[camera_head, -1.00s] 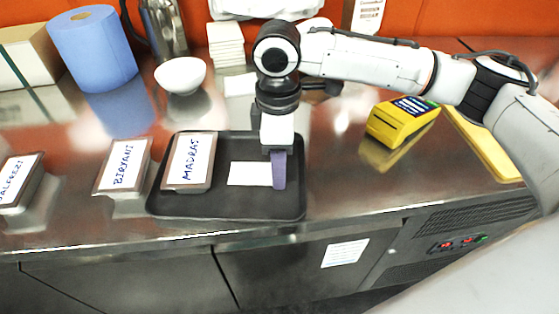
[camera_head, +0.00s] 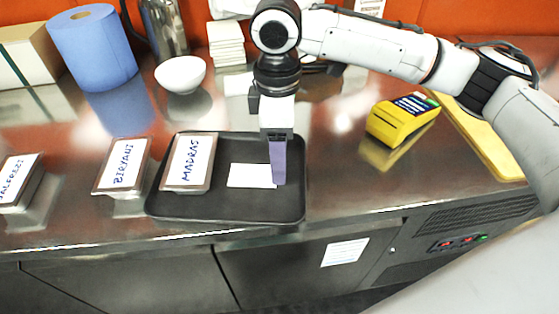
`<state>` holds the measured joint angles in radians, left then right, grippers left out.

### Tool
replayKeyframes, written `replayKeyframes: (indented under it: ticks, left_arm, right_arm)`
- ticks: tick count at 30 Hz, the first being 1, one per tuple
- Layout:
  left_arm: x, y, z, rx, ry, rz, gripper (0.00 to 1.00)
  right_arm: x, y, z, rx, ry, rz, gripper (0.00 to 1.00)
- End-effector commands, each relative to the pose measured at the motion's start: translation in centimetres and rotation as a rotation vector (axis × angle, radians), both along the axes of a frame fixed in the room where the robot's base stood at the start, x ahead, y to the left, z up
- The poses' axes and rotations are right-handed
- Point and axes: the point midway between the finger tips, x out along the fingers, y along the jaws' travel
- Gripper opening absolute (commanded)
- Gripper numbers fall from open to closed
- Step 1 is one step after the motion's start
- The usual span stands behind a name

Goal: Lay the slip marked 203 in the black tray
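A white slip (camera_head: 249,176) lies flat in the black tray (camera_head: 230,209), to the right of the container marked MADRAS (camera_head: 188,162). No marking can be read on the slip. My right gripper (camera_head: 278,183) points down over the tray, with its purple finger at the slip's right edge. The finger is seen edge-on, so its opening does not show, and I cannot tell whether it touches the slip. My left gripper is not in view.
Containers marked BIRYANI (camera_head: 122,166) and another (camera_head: 20,182) stand left of the tray. A white bowl (camera_head: 181,74), blue roll (camera_head: 92,47) and stacked white pieces (camera_head: 226,44) are behind. A yellow card terminal (camera_head: 402,119) stands right.

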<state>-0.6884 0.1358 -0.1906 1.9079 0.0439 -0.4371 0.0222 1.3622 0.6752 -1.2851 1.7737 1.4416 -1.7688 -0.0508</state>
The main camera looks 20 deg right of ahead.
Motion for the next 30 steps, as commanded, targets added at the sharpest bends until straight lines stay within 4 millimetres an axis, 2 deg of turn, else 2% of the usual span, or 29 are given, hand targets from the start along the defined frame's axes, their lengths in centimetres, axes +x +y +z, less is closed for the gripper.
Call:
replayKeyframes:
  ticks: [1,6,12,17,25,30]
  left_arm:
    - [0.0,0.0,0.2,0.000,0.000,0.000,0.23]
    - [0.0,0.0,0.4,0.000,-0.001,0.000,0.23]
    - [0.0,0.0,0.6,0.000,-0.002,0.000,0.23]
    - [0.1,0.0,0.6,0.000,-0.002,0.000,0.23]
    - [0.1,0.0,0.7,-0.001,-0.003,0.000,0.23]
    - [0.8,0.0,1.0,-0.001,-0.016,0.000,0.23]
  right_arm:
    - [0.1,0.1,1.5,0.002,-0.005,0.000,0.61]
    - [0.2,0.1,5.3,0.002,-0.007,-0.002,0.61]
    - [0.3,0.1,8.1,0.002,-0.007,-0.004,0.61]
    - [0.2,0.0,8.9,0.000,-0.006,-0.005,0.61]
    - [0.3,0.0,9.0,0.001,-0.006,-0.005,0.61]
    - [0.0,0.9,7.6,0.013,-0.007,0.009,0.61]
